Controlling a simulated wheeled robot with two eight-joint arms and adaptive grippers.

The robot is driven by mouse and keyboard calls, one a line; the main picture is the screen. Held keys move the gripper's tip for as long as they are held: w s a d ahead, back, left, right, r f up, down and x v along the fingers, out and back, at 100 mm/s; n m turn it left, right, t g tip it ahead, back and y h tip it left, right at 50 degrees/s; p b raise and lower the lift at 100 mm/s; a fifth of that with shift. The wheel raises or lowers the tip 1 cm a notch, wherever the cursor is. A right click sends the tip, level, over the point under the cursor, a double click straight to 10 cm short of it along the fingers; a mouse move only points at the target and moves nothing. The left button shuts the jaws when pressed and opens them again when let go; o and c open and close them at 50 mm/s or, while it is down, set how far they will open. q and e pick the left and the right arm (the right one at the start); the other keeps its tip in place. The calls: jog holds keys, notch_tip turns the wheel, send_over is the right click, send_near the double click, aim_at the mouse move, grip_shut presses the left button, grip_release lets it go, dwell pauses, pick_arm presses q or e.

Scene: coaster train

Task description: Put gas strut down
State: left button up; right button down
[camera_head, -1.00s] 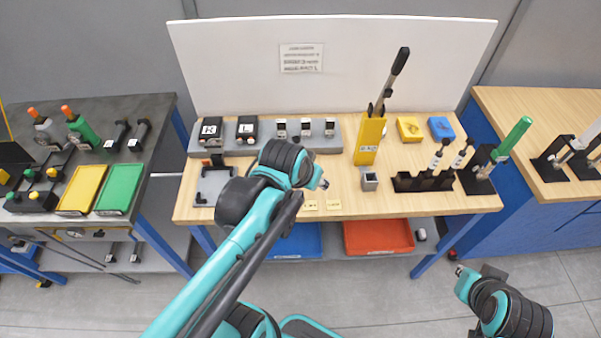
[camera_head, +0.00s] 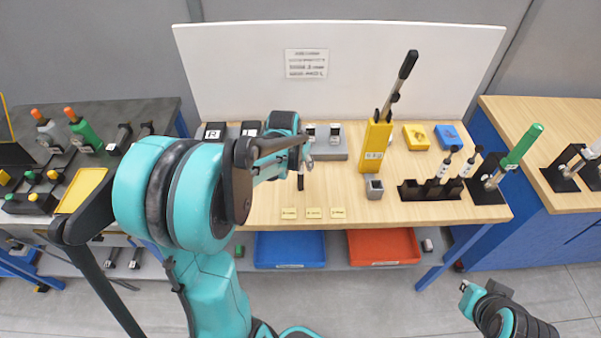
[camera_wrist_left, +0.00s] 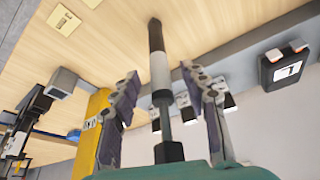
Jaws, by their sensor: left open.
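The gas strut, with a black end, pale band and thin dark rod (camera_wrist_left: 161,72), lies between the fingers of my left gripper (camera_wrist_left: 162,98) in the left wrist view. Gaps show on both sides of it, so the fingers are open and apart from it. In the head view my left gripper (camera_head: 303,155) is over the middle of the wooden table (camera_head: 260,205). A dark piece of the strut (camera_head: 298,181) shows just below it; whether it touches the table is unclear. My right gripper (camera_head: 470,289) is at the lower right, clear of the table; its fingers are too small to judge.
A yellow holder with a long black lever (camera_head: 373,148) and a small grey block (camera_head: 374,188) stand right of my left gripper. A black rack (camera_head: 430,190) is farther right. Grey block holders (camera_head: 333,145) line the back.

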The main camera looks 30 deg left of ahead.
pick_arm(q)
jog(key=x, duration=0.2)
jog(key=shift+w+f, duration=0.2)
jog(key=shift+f, duration=0.15)
grip_shut()
jog(key=shift+r, duration=0.1)
jog(key=shift+r, duration=0.1)
